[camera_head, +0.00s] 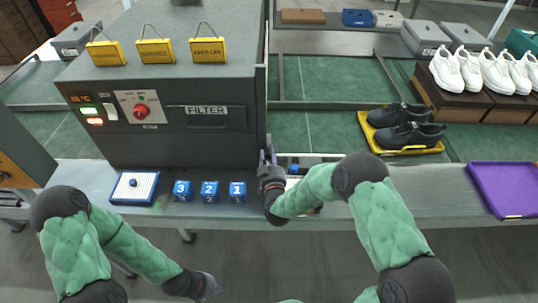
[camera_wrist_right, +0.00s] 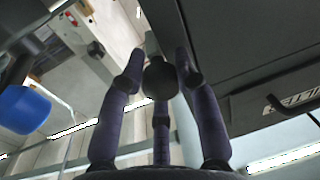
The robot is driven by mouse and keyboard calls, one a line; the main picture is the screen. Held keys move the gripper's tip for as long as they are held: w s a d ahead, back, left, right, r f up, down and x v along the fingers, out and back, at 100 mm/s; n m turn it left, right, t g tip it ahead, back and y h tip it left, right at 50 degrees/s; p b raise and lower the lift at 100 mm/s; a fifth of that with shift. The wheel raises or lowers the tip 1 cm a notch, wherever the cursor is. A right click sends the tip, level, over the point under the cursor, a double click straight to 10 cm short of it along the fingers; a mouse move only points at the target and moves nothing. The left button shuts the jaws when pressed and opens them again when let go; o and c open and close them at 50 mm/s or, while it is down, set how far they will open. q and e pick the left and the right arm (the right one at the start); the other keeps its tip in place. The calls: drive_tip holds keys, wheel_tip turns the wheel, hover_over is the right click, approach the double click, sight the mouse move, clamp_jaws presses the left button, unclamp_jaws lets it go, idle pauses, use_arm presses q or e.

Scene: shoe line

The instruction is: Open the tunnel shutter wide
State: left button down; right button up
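The tunnel (camera_head: 180,110) is a large dark grey box over the line, with a front panel marked FILTER. A thin upright panel (camera_head: 261,105) at its right end appears to be the shutter, seen almost edge-on; how far it is open is unclear. My right gripper (camera_head: 267,154) is just at the lower front of that edge, its purple fingers apart. In the right wrist view the fingers (camera_wrist_right: 165,52) stand apart with a round black shape between them; I cannot tell whether it is a finger part or a knob. My left gripper (camera_head: 210,288) is low, away from the tunnel.
Blue blocks numbered 3, 2, 1 (camera_head: 209,191) and a white-topped blue tray (camera_head: 134,188) sit on the front ledge. A yellow tray (camera_head: 366,128) with black shoes, white shoes (camera_head: 468,70) and a purple tray (camera_head: 502,188) are at right. Yellow hanging tags (camera_head: 156,52) stand on the tunnel.

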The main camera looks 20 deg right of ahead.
clamp_jaws()
wheel_tip(320, 180, up, 19)
drive_tip(key=p, duration=1)
drive_tip(key=shift+r, duration=0.1)
drive_tip(key=o, duration=1)
unclamp_jaws()
drive_tip(key=s, duration=0.4)
drive_tip(key=s+a, duration=0.1)
drive_tip(key=s, duration=0.7)
drive_tip(key=shift+a, duration=0.35)
